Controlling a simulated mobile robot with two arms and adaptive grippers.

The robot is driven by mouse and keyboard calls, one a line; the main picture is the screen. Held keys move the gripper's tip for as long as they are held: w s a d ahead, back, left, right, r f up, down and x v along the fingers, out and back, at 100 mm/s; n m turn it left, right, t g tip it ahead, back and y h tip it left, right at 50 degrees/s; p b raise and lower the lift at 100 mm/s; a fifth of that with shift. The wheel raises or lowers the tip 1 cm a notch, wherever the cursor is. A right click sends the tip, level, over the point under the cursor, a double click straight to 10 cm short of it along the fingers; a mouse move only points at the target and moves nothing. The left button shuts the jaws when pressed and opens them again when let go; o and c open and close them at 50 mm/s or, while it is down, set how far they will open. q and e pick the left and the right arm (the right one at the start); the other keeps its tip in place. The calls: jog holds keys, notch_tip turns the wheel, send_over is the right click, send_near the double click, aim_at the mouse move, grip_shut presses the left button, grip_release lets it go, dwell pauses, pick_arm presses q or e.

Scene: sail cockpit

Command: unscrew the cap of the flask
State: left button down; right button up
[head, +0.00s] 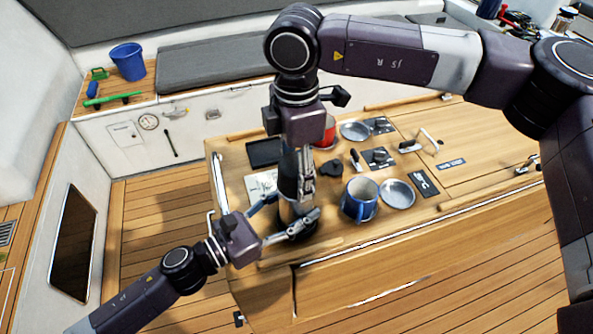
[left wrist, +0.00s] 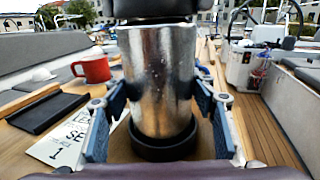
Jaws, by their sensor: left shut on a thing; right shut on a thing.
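The flask (head: 287,211) stands upright on the cockpit table, partly hidden by my grippers. In the left wrist view its shiny metal body (left wrist: 158,80) has a black base and a dark top cut off by the upper edge. My left gripper (head: 290,213) is shut on the flask body from the left and front, one finger on each side. My right gripper (head: 299,178) comes straight down from above and is shut on the cap at the flask's top. The cap is mostly hidden by the right fingers.
A blue mug (head: 360,199) and a metal plate (head: 398,194) stand close to the right of the flask. A red mug (left wrist: 92,67), a black tray (left wrist: 47,112) and a printed card (left wrist: 60,143) are nearby. The table's front edge is close.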

jog(key=n, duration=0.4)
jog(key=shift+n, duration=0.3)
jog(key=n, duration=2.4)
jog(key=shift+r, duration=0.1)
jog(key=n, duration=0.7)
jog(key=shift+n, duration=0.4)
jog(key=n, duration=1.1)
jog(key=shift+w, duration=0.1)
jog(key=n, duration=0.8)
jog(key=shift+r, duration=0.1)
jog(key=n, duration=0.6)
jog(key=shift+n, duration=0.4)
